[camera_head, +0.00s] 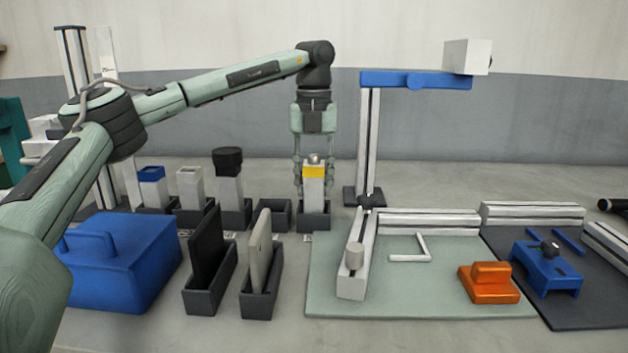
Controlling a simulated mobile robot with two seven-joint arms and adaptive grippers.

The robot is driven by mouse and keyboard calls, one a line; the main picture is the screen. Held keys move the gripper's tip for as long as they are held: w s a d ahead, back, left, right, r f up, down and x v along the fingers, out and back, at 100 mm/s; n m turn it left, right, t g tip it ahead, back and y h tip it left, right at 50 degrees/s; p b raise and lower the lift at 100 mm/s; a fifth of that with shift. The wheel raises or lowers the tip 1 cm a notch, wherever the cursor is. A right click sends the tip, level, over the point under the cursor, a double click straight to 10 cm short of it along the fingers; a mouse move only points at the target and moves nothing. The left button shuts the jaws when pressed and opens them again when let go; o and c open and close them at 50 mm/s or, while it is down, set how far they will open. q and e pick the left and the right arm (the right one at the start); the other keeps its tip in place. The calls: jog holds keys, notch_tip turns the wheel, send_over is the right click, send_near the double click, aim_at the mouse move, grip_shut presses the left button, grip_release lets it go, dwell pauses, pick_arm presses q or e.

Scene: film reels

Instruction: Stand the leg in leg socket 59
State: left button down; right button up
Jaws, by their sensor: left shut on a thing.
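My left gripper (313,172) points straight down, its fingers on both sides of a pale upright leg (314,190) with a yellow band and a round grey top. It is shut on this leg. The leg's lower end is at a dark square socket (314,221); I cannot tell whether it rests on the bottom. An empty dark socket (274,214) stands just left of it. Small labels lie by the sockets, but their numbers are too small to read, so I cannot tell which is 59. My right gripper is not in view.
Left in the row stand pale posts with a black cap (228,162), a plain top (190,184) and a blue top (151,185). A tall stand (368,140) with a blue arm rises close right. A blue box (120,262) and two slotted holders (210,290) sit in front.

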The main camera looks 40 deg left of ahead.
pick_arm(q)
jog(key=shift+f, duration=0.15)
jog(key=c, duration=1.3)
grip_release()
jog(key=shift+c, duration=0.2)
jog(key=shift+o, duration=1.4)
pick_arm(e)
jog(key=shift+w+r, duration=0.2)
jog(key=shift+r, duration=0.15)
